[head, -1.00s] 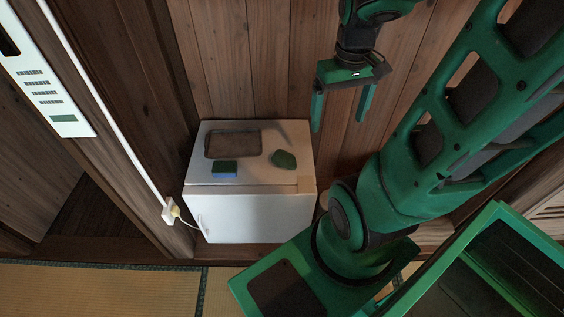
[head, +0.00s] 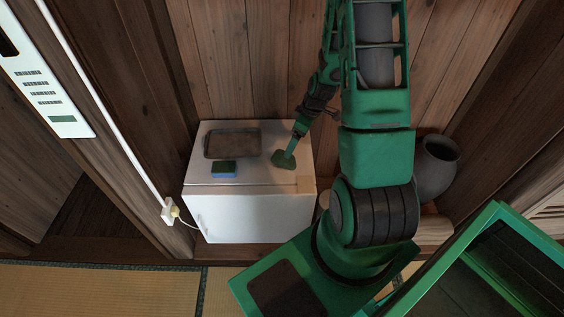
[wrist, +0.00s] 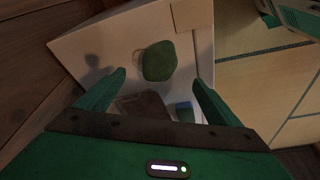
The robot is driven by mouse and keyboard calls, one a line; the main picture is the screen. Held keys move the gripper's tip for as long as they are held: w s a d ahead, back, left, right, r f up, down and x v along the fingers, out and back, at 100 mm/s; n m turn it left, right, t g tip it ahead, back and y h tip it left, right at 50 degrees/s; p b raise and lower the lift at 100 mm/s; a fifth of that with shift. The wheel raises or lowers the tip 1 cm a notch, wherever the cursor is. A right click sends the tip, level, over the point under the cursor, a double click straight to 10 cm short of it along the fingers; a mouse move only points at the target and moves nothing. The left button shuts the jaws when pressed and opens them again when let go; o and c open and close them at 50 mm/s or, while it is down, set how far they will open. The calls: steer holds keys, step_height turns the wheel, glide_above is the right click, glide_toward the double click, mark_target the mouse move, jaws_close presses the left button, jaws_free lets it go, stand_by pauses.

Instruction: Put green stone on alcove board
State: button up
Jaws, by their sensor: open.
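The green stone (head: 283,161) lies on the right part of the white cabinet's top. It also shows in the wrist view (wrist: 160,61), just beyond my fingertips and centred between them. My gripper (head: 291,150) is right at the stone in the head view, pointing down at it. In the wrist view my gripper (wrist: 158,78) is open with one finger to each side, and nothing is held. I cannot tell for sure which surface is the alcove board; a pale wooden ledge (head: 435,228) shows at right below a dark jar, partly hidden by my arm.
The white cabinet (head: 250,215) also carries a brown tray (head: 207,146) and a green-and-blue sponge (head: 223,169) left of the stone. A dark round jar (head: 437,168) stands to the right. A plug and cord (head: 171,212) are at the cabinet's left. Wooden walls close in behind.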

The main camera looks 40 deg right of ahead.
mark_target(285, 160)
steer(key=shift+x, duration=0.95)
steer(key=shift+w+x, duration=0.1)
steer(key=shift+x, duration=2.6)
steer(key=shift+w+x, duration=0.15)
steer(key=shift+x, duration=2.55)
steer(key=shift+d, duration=0.1)
steer(key=shift+r, duration=0.1)
steer(key=c, duration=1.8)
steer(key=shift+c, duration=1.3)
steer(key=shift+r, duration=0.15)
